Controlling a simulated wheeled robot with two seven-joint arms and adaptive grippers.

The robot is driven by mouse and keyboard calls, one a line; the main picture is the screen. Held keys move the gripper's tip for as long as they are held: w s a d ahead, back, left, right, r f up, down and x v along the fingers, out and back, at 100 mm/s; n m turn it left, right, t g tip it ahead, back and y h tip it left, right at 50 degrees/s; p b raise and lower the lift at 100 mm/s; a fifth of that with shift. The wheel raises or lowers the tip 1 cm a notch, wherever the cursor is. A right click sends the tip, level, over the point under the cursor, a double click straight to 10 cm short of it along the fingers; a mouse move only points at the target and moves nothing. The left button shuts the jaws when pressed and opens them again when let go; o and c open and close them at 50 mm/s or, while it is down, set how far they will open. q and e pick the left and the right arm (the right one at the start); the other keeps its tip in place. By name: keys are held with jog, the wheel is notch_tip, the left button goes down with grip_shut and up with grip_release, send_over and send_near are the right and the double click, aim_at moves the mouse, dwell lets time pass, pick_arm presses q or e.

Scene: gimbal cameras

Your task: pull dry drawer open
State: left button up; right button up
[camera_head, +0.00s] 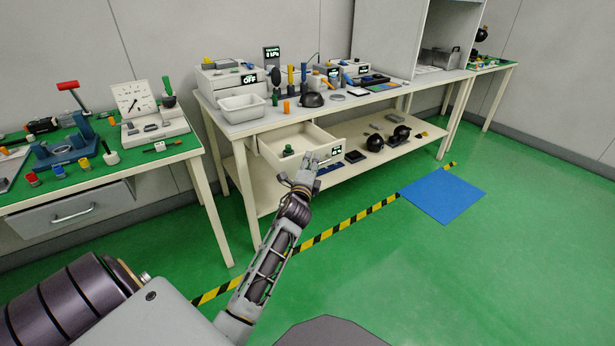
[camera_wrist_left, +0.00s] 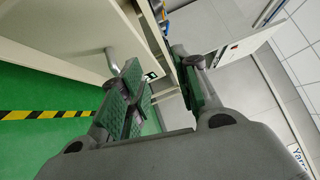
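A pale drawer (camera_head: 317,137) under the white workbench stands pulled out, with a green-capped item inside and a small dark display on its front. My left gripper (camera_head: 311,160) is at the drawer's front panel. In the left wrist view its two fingers (camera_wrist_left: 160,82) are spread apart, with a pale panel edge running between them. A metal bar handle (camera_wrist_left: 113,62) shows on the pale panel beside the left finger. Contact between the fingers and the panel cannot be made out. My right gripper is out of view.
The workbench (camera_head: 237,128) carries a white bin, bottles and instruments; its lower shelf (camera_head: 262,201) holds dark round items. A green-topped table (camera_head: 190,143) with a closed grey drawer (camera_head: 45,222) stands left. A blue mat (camera_head: 442,198) lies on open green floor.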

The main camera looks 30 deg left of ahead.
pick_arm(q)
jog(key=shift+f+v, duration=0.2)
jog(key=shift+v, duration=2.75)
